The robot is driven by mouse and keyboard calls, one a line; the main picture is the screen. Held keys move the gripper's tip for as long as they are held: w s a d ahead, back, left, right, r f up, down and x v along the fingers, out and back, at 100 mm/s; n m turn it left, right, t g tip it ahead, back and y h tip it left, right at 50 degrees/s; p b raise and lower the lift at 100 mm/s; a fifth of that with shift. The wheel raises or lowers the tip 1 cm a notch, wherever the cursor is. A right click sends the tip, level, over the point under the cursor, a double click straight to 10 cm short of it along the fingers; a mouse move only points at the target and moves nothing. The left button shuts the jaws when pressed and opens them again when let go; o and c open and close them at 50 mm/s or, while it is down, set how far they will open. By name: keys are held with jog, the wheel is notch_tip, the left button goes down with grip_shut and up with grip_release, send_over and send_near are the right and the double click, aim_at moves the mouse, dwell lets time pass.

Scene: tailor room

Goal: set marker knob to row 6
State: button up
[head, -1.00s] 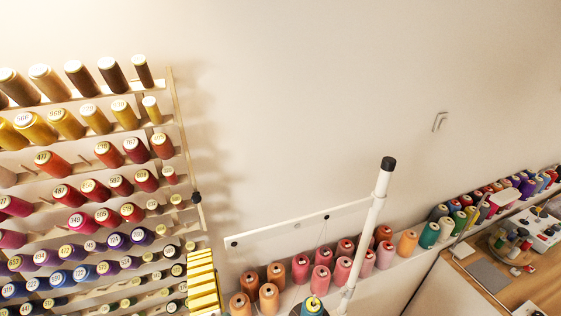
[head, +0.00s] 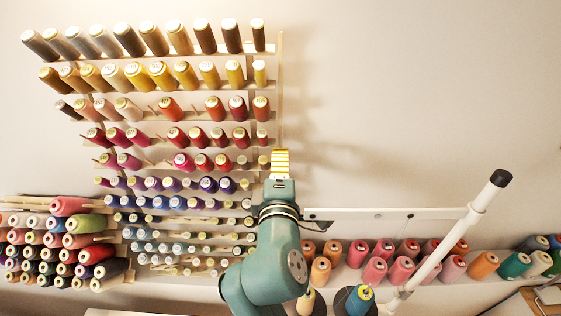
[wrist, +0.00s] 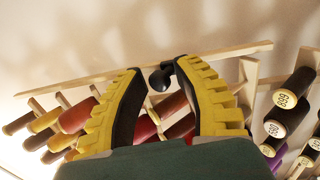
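The spool rack (head: 282,95) stands against the wall with its long wooden side rail on the right. The black round marker knob (wrist: 160,79) shows in the wrist view near that rail, in the gap between my fingertips. A small space shows between it and the left finger; contact with the right finger is unclear. My gripper (head: 280,152) has yellow ribbed fingers and is at the rack's right edge, around the fourth and fifth spool rows from the top. In the wrist view my gripper (wrist: 157,70) has its fingers apart. In the head view the knob is hidden, probably behind my gripper.
Numbered spools (wrist: 289,98) stick out close to the right finger. A white pole with a black cap (head: 470,215) rises to the right of my arm. Pink and orange cones (head: 375,270) stand on a low shelf. The wall right of the rack is bare.

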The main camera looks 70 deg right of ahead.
jog(key=shift+d, duration=0.1)
grip_shut()
notch_tip(320, 180, down, 8)
jog(key=b, duration=0.4)
jog(key=shift+a+b, duration=0.35)
jog(key=shift+b, duration=0.05)
jog(key=shift+s+f, duration=0.1)
jog(key=shift+f, duration=0.05)
grip_release()
jog(key=shift+r, duration=0.2)
